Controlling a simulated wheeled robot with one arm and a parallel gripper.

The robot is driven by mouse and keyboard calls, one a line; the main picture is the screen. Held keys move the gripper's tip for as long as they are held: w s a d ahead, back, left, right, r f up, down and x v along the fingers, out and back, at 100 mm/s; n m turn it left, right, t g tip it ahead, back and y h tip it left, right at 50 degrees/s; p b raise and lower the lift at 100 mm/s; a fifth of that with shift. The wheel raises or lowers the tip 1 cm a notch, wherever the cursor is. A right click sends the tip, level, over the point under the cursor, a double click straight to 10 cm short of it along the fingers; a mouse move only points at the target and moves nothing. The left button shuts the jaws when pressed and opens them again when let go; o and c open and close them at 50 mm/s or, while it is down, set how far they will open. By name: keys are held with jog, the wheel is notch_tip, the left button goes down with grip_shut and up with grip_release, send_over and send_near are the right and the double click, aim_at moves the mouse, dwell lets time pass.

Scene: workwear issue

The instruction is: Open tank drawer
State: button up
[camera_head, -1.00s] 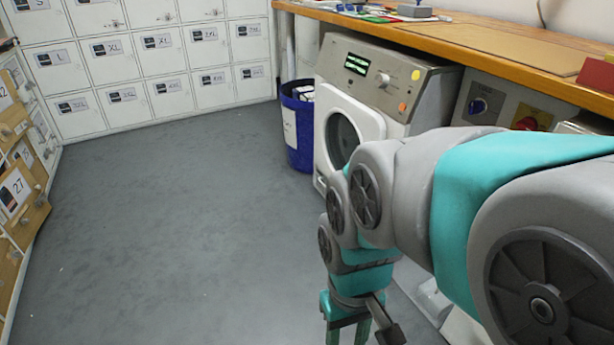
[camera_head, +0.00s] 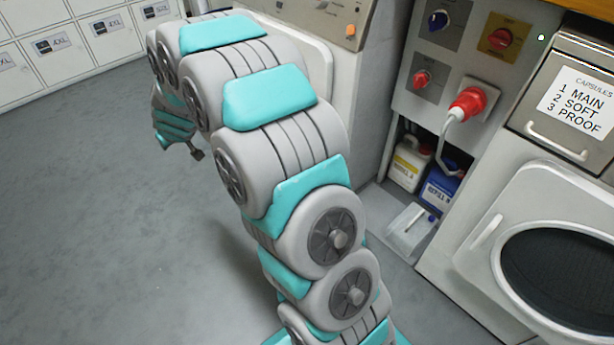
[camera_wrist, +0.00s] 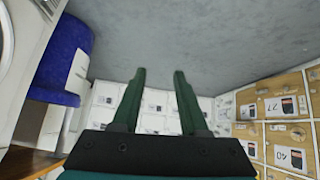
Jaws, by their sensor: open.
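A metal drawer front (camera_head: 549,115) with a bar handle (camera_head: 556,138) and a paper label reading "CAPSULES, 1 MAIN, 2 SOFT, 3 PROOF" is at the right of the head view. It sits at the top of a white machine (camera_head: 462,262) with a dark round door, and it looks shut. No marking with the word "tank" is legible. My gripper (camera_wrist: 160,75) is open and empty in the wrist view, with its fingers apart over the grey floor.
A grey panel (camera_head: 455,60) carries knobs and a red plug with a cable. White lockers (camera_head: 65,50) line the back. A blue bin (camera_wrist: 62,60) shows in the wrist view. Floor at left is clear.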

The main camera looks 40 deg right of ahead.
jog(key=w+d+f+m+h+b, duration=0.1)
jog(key=w+d+f+h, duration=0.25)
jog(key=d+f, duration=0.55)
jog(key=w+d+f+h+b, duration=0.25)
jog(key=d+f+h, duration=0.25)
jog(key=d+f, duration=0.4)
jog(key=s+d+f+g+h+b, duration=0.1)
jog(key=s+d+f+g+h, duration=0.65)
jog(key=s+d+f, duration=0.75)
jog(key=d, duration=0.7)
jog(key=shift+w+b, duration=0.15)
jog(key=shift+b, duration=0.15)
jog(key=shift+d+t, duration=0.1)
jog(key=shift+t, duration=0.15)
grip_shut()
